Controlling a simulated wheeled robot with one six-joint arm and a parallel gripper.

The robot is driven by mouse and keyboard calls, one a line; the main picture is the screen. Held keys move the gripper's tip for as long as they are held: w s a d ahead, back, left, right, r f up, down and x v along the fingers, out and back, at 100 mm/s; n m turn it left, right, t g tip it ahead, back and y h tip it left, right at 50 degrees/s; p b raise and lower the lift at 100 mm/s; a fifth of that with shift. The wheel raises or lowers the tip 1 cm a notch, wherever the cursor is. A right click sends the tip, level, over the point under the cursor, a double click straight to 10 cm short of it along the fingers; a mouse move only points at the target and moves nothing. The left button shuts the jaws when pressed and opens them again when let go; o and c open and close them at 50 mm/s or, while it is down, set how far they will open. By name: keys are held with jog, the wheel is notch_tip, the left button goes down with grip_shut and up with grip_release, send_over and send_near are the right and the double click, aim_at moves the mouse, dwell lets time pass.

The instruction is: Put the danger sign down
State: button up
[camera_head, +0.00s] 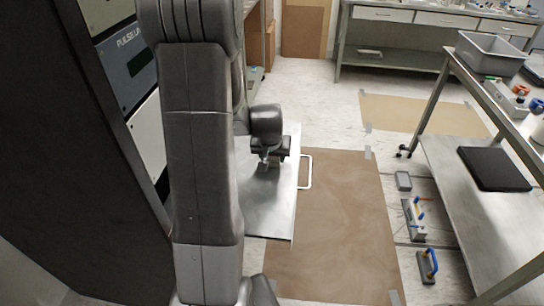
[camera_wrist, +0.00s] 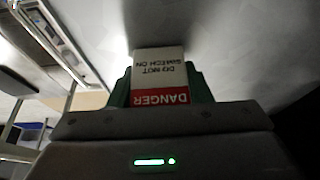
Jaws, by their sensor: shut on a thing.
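The danger sign (camera_wrist: 158,75) is a small white card with a red band reading "DANGER" and black text "DO NOT SWITCH ON". In the wrist view it appears upside down between the green fingers of my gripper (camera_wrist: 160,88), which is shut on it. In the head view my gripper (camera_head: 268,160) is over a shiny metal sheet (camera_head: 262,205), beside the dark cabinet. The sign cannot be made out clearly there, and I cannot tell whether it touches anything.
A brown floor sheet (camera_head: 340,225) lies right of the metal sheet, with a white handle-like loop (camera_head: 306,172) between them. Blue-handled tools (camera_head: 428,264) lie farther right. A steel cart (camera_head: 465,215) carries a grey bin (camera_head: 490,53). A tall dark cabinet (camera_head: 85,130) stands left.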

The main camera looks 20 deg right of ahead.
jog(key=shift+f, duration=0.2)
jog(key=o, duration=1)
jog(key=shift+r, duration=0.1)
jog(key=shift+r, duration=0.35)
jog(key=v, duration=1.1)
jog(key=shift+s+a+r+p, duration=0.1)
jog(key=shift+s+r+p, duration=0.15)
jog(key=shift+p, duration=0.1)
jog(key=shift+f, duration=0.1)
